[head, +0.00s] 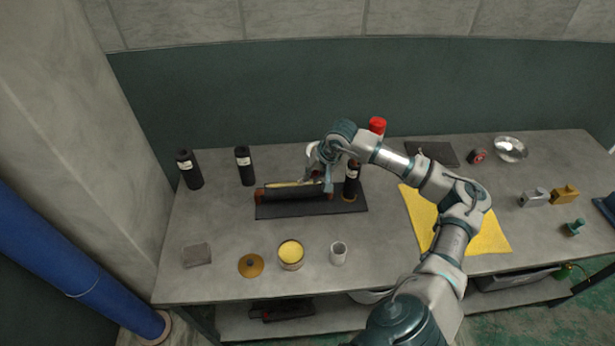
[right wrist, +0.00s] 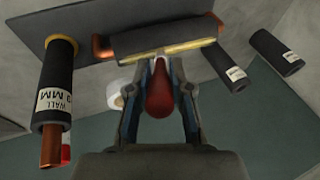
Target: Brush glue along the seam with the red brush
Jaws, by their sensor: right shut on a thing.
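My right gripper (head: 322,176) is over the right part of a black insulated pipe (head: 292,195) on a dark mat (head: 345,203). In the right wrist view, the right gripper (right wrist: 161,72) is shut on the red brush (right wrist: 158,94). Copper ends (right wrist: 101,46) stick out of the sleeve. An open tin of yellow glue (head: 291,252) stands near the front. My left gripper is out of view.
A black sleeved piece with copper (head: 351,184) stands right of the pipe, close to my gripper. Two black tubes (head: 245,165) stand behind left. A brown lid (head: 251,265), grey block (head: 197,254) and cup (head: 338,253) are in front. A yellow cloth (head: 486,238) lies right.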

